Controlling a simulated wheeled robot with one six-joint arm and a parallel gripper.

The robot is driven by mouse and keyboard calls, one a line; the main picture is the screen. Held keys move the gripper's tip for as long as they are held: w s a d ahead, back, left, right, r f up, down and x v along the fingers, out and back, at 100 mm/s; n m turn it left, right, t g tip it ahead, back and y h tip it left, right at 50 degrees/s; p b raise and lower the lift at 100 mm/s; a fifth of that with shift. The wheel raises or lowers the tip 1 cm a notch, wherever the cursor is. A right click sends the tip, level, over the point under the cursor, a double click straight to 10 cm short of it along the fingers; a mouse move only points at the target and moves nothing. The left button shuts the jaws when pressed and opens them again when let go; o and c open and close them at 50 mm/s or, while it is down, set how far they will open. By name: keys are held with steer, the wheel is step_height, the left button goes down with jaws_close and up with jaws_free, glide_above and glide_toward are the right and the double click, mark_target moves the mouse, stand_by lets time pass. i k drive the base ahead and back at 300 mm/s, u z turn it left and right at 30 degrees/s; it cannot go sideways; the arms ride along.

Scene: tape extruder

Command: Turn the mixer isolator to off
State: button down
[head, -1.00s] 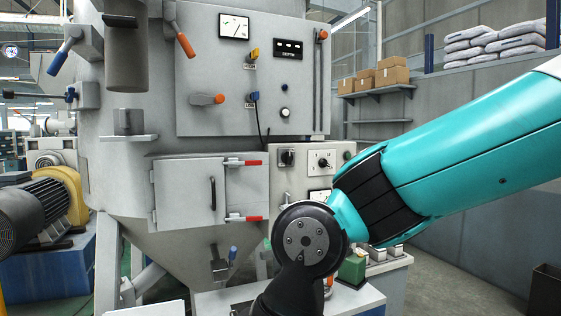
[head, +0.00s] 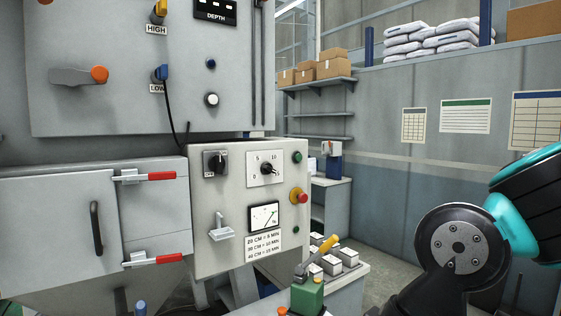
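A grey control panel (head: 243,225) fills the middle of the head view. At its upper left is a black rotary switch (head: 215,163) on a dark square plate, which looks like the mixer isolator. My arm shows at the lower right, well apart from the panel. My gripper is out of the picture, so its fingers and anything in them are hidden.
A red emergency button (head: 301,196), a gauge (head: 264,217) and a small grey lever (head: 220,229) share the panel. A hatch with red-tipped latches (head: 161,176) is at left. A green block with a yellow-tipped lever (head: 307,295) stands below.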

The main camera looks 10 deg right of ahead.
mark_target(216, 163)
steer(key=z, duration=0.35)
steer(key=i, duration=0.7)
steer(key=u, duration=0.45)
steer(key=i, duration=0.7)
steer(key=u, duration=0.65)
